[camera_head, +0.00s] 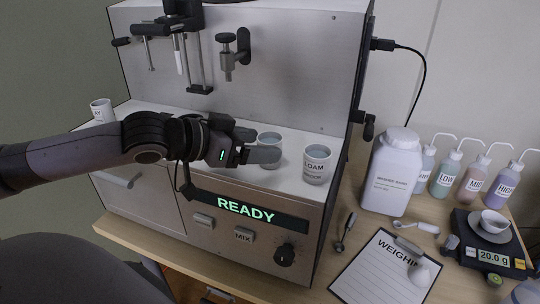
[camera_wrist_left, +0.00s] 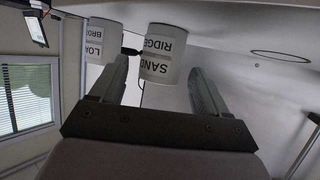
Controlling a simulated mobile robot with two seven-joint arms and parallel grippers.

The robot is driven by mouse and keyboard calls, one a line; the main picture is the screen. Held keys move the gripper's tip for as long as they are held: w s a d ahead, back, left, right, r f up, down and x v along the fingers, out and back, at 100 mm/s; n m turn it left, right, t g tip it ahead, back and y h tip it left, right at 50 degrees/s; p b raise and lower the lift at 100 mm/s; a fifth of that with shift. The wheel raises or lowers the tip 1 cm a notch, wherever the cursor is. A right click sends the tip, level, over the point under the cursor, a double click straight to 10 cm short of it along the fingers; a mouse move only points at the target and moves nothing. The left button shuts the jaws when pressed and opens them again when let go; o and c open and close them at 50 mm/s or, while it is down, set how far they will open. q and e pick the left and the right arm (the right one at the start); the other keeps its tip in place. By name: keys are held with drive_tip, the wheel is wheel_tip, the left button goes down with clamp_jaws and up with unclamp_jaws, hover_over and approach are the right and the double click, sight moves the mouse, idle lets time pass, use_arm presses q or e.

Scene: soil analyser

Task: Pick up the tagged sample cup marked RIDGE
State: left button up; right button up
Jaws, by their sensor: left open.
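The sample cup marked RIDGE and SAND (camera_wrist_left: 163,52) shows upside down in the left wrist view, between and beyond the tips of my two open fingers. In the head view it is the cup (camera_head: 270,137) just behind my left gripper (camera_head: 265,154), on the white ledge of the analyser; the fingers hide much of it and its label. My left gripper also fills the wrist view (camera_wrist_left: 160,74). I cannot tell whether a finger touches the cup. A second cup marked LOAM (camera_head: 317,165) stands to its right, also in the wrist view (camera_wrist_left: 103,40). My right gripper is not in view.
Another cup (camera_head: 101,110) stands at the ledge's far left. The analyser's panel (camera_head: 247,209) reads READY. A white bottle (camera_head: 393,172), a clipboard (camera_head: 375,285), several dropper bottles and a scale (camera_head: 490,267) occupy the wooden table at right. Clamps and rods hang above the ledge.

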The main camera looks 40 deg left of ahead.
use_arm(q)
drive_tip(key=shift+w+d+f+b, duration=0.1)
drive_tip(key=shift+w+d+b, duration=0.1)
drive_tip(key=shift+w+b, duration=0.15)
drive_tip(key=shift+w+f+b, duration=0.15)
drive_tip(key=shift+w+b, duration=0.1)
drive_tip(key=shift+b, duration=0.35)
drive_tip(key=shift+w+p, duration=0.2)
drive_tip(key=shift+p, duration=0.2)
drive_tip(key=shift+w, duration=0.2)
drive_tip(key=shift+w+d+f+p, duration=0.4)
drive_tip(key=shift+w+p, duration=0.05)
drive_tip(key=shift+w, duration=0.05)
drive_tip(key=c, duration=1.1)
drive_tip(key=shift+r, duration=0.2)
